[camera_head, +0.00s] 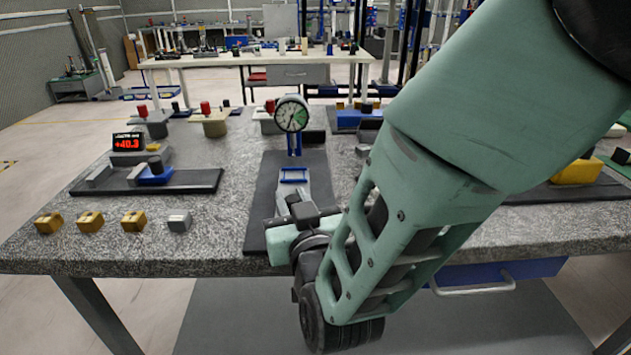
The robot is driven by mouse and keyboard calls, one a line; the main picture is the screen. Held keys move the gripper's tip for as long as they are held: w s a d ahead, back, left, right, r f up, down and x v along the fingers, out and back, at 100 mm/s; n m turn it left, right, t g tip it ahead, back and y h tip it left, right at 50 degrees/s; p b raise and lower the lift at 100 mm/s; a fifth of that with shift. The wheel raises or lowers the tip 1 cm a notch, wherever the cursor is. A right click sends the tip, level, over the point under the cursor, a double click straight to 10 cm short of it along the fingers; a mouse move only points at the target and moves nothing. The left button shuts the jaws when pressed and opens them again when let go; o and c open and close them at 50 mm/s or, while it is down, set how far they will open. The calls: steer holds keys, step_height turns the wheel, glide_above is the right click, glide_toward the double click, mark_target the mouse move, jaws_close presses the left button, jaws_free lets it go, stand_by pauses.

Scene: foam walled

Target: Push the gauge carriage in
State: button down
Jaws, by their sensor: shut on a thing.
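A round dial gauge (291,115) with a pale green face stands on a blue post above a dark base plate (262,205). In front of it, the gauge carriage (293,174) shows as a blue frame with grey parts on the plate. My gripper (297,207) is low over the near end of this plate, in line with the dial. It is shut on a grey part at the carriage's near end. My own fingers and wrist hide most of the contact, and the exact hold is hard to see.
Several small yellow blocks (89,221) and a grey block (179,221) line the front left. More fixtures stand at the back. My arm covers the right side.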

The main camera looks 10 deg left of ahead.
steer(key=c, duration=1.3)
jaws_free()
steer(key=shift+s, duration=0.1)
steer(key=p+v, duration=0.8)
steer(key=v, duration=0.9)
steer(key=shift+d+f+p, duration=0.1)
steer(key=shift+d+p, duration=0.05)
steer(key=shift+p, duration=0.25)
steer(key=shift+o, duration=0.5)
